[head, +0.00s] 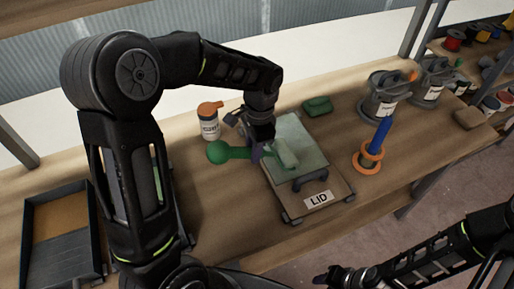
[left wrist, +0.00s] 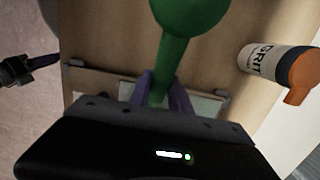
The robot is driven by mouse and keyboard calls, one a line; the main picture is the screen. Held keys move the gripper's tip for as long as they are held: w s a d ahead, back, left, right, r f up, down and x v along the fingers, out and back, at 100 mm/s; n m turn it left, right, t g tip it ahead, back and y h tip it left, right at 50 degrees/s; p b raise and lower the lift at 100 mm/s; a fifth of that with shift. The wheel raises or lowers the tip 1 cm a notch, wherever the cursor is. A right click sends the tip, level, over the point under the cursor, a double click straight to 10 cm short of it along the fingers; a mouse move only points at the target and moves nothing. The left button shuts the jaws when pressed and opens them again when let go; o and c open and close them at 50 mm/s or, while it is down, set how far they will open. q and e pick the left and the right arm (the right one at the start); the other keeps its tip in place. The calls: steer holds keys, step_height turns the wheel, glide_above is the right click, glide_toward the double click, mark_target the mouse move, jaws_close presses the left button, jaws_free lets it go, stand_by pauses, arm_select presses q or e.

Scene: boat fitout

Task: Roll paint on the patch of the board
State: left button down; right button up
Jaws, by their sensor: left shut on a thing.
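My left gripper (head: 264,150) is shut on the green handle of a roller (head: 236,153), which has a round green knob at its left end. The board (head: 337,187) carries a dark handle and a "LID" label. In the left wrist view, the purple fingers (left wrist: 160,90) flank the green handle (left wrist: 159,65), and the roller head is hidden. My right gripper (head: 332,277) is low in front of the bench, its jaws unclear.
A white bottle with an orange cap (head: 209,125) stands behind the knob. A green block (head: 317,106) lies behind the board. A dark tray (head: 32,228) is at left.

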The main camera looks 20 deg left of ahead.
mark_target(237, 149)
arm_select(q)
steer(key=shift+s, duration=0.1)
steer(key=shift+s+a, duration=1.6)
steer(key=shift+s, duration=0.15)
steer(key=shift+r, duration=0.15)
step_height(237, 149, up, 8)
steer(key=p, duration=0.6)
